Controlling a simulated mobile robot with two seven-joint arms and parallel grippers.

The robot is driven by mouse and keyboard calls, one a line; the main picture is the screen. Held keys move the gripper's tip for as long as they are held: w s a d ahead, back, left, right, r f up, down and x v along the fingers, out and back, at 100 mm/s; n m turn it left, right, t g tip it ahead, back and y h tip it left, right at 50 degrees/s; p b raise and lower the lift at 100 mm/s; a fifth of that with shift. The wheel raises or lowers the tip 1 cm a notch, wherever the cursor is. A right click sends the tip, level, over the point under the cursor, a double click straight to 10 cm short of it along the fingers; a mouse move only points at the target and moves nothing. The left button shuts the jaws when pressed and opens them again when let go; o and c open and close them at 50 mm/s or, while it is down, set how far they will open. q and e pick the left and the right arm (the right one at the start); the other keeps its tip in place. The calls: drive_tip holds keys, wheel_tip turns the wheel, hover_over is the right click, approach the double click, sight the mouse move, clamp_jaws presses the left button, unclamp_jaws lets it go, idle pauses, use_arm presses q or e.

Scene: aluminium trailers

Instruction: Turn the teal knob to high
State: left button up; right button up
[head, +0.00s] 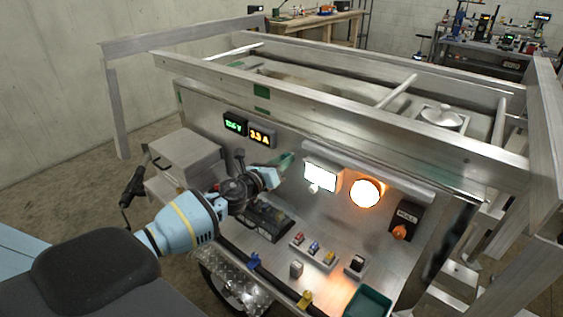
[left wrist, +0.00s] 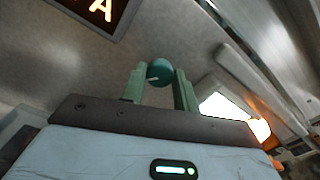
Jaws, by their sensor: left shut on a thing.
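The teal knob (left wrist: 161,72) is round and sits on the grey metal panel (head: 315,210). In the left wrist view it lies between the green fingertips of my left gripper (left wrist: 160,84), one finger on each side. A short pale mark on the knob points to the lower left in that view. In the head view my left gripper (head: 284,162) reaches the panel between the displays and a lit white lamp, shut on the knob. The knob cannot be told apart from the fingers there. My right gripper is not in view.
A green and amber display pair (head: 248,130) is just left of the gripper. A white lamp (head: 322,177) and a round orange lamp (head: 366,192) glow to its right. Below are small coloured switches (head: 314,248) and a dark box with an orange knob (head: 404,220). Aluminium rails (head: 330,105) run above.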

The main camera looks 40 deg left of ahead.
use_arm(q)
drive_tip(key=m, duration=0.3)
drive_tip(key=shift+m, duration=0.4)
idle(0.4)
drive_tip(key=o, duration=1)
drive_tip(key=shift+s+a, duration=0.15)
drive_tip(key=shift+s, duration=1.8)
drive_tip(key=shift+s+a, duration=0.15)
drive_tip(key=shift+s, duration=1.8)
